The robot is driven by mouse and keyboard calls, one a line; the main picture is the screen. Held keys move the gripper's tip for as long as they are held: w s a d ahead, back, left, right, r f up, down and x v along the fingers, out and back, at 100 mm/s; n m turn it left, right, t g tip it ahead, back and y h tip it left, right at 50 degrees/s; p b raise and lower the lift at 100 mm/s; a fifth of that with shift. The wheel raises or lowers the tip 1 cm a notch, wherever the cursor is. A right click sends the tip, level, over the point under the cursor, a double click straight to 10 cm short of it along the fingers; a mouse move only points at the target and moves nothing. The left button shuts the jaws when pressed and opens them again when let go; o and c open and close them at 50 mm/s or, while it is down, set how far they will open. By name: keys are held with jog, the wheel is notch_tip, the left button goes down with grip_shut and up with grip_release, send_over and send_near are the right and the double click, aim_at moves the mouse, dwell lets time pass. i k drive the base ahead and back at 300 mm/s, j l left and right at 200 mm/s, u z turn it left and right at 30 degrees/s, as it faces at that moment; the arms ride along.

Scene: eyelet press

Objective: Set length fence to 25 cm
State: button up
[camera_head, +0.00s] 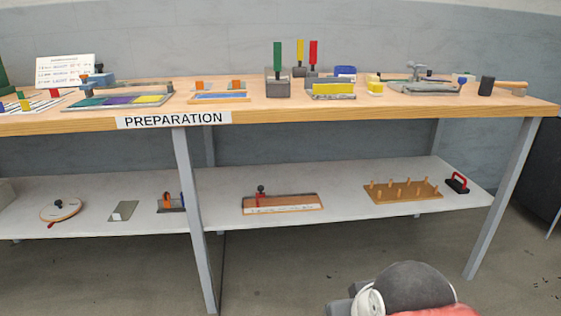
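A board with a pale scale strip along its front edge (290,208) lies on the lower shelf, right of the bench leg. A red slider with a dark knob (261,194) stands near its left end. This looks like the length fence, but the scale marks are too small to read, so I cannot tell its setting. A rounded dark, white and red part of my own arm shows at the bottom right, in front of and below the shelf. No gripper fingers show.
The wooden bench top (300,112) carries colored upright handles, trays and a hammer. The white lower shelf (330,217) also holds a peg board (402,190), a red-handled block (457,184), and a round wooden disc (61,210). Shelf room beside the scale board is clear. A bench leg (194,220) stands left of it.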

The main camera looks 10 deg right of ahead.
aim_at(261, 195)
jog(key=i+j, duration=0.2)
jog(key=i, duration=0.15)
jog(key=i+j, duration=0.15)
jog(key=i, duration=0.25)
jog(key=i+j, duration=0.2)
jog(key=i, duration=0.15)
